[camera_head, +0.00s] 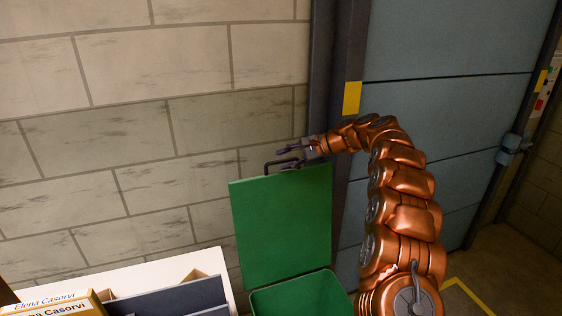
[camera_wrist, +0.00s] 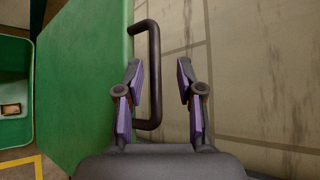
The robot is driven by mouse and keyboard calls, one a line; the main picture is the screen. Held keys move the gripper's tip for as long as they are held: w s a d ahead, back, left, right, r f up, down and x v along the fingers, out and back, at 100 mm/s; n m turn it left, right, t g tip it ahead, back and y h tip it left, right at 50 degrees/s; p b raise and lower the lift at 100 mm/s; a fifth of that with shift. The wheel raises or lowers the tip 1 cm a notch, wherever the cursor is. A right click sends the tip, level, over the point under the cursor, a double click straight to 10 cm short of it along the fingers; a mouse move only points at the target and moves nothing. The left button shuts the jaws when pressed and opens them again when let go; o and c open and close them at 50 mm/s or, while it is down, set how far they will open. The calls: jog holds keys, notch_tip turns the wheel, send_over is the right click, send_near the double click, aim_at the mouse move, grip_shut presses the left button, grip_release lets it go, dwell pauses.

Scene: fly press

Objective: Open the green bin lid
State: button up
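The green bin lid (camera_head: 282,225) stands raised, close to upright, above the green bin (camera_head: 300,296), whose mouth is uncovered. The lid's dark handle (camera_head: 268,163) is at its top edge. My gripper (camera_head: 284,157) is at the handle, its fingers apart. In the wrist view, the lid (camera_wrist: 85,75) fills the left side and the handle's bar (camera_wrist: 156,75) shows between the two spread fingertips of my gripper (camera_wrist: 160,68). The fingers do not close on the bar; whether one finger touches it I cannot tell.
A block wall (camera_head: 130,120) rises behind the lid. A dark post and a blue-grey door (camera_head: 450,100) stand to the right. A white surface with boxes (camera_head: 165,298) is at the lower left. The bin's inside shows a small brown item (camera_wrist: 11,109).

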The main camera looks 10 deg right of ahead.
jog(key=v, duration=0.9)
jog(key=shift+d, duration=0.25)
jog(key=shift+r, duration=0.1)
jog(key=s+a+n+g+h, duration=0.25)
jog(key=s+a, duration=0.35)
jog(key=s, duration=0.7)
jog(key=s+a+n+g+h, duration=0.15)
jog(key=s+a+n, duration=0.35)
jog(key=s, duration=0.7)
jog(key=s+d+f+n+g+h, duration=0.1)
jog(key=s+d+f+h, duration=0.1)
jog(key=s, duration=0.8)
jog(key=s+d+f+n+h, duration=0.1)
jog(key=s+d+f, duration=0.3)
jog(key=s, duration=0.7)
jog(key=s+d+f+n+g+h, duration=0.1)
jog(key=s+d+f+h, duration=0.3)
jog(key=s, duration=0.7)
jog(key=shift+f+n+g, duration=0.2)
jog(key=shift+n+g, duration=0.1)
jog(key=shift+n, duration=0.05)
